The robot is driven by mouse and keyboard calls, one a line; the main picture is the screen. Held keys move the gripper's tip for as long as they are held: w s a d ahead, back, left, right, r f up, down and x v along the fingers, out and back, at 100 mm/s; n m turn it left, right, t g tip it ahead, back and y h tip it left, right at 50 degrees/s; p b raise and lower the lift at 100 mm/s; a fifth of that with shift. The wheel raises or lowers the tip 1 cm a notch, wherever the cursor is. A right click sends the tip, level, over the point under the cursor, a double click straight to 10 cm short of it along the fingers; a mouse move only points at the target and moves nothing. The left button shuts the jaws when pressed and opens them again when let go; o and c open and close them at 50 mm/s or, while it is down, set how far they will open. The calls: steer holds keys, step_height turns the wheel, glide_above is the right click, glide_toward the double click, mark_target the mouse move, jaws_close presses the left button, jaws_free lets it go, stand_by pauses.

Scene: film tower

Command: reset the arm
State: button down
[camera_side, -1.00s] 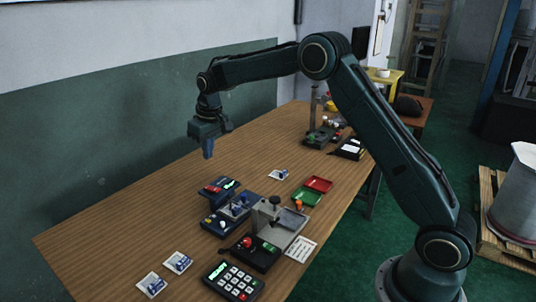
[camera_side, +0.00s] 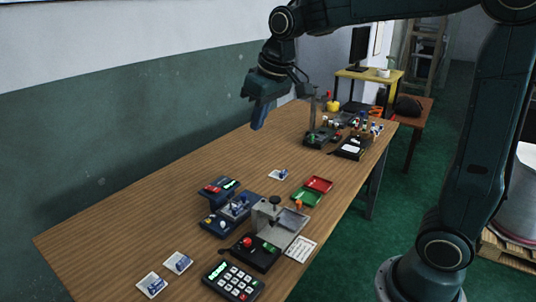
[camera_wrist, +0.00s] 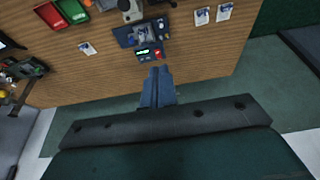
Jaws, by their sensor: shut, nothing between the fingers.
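My gripper (camera_side: 260,117) hangs above the far left part of the wooden table (camera_side: 130,215), clear of everything on it. Its blue fingers are shut together with nothing between them. In the wrist view, the closed fingers (camera_wrist: 157,85) point toward the table's edge, just below a device with a green display (camera_wrist: 148,55). My arm is raised and bent, with its upper links reaching the top of the side view.
On the table stand a dark blue device (camera_side: 226,207), a grey press-like fixture (camera_side: 272,220), a keypad (camera_side: 233,280), red (camera_side: 319,184) and green (camera_side: 306,196) trays, and several cards (camera_side: 152,285). Further devices (camera_side: 352,148) stand at the far end. A wall runs along the left.

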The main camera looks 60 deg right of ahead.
steer(key=s+a+f+t, duration=0.1)
steer(key=s+f, duration=0.2)
steer(key=s, duration=1.8)
steer(key=shift+s+f+t, duration=0.2)
steer(key=shift+s+t, duration=0.2)
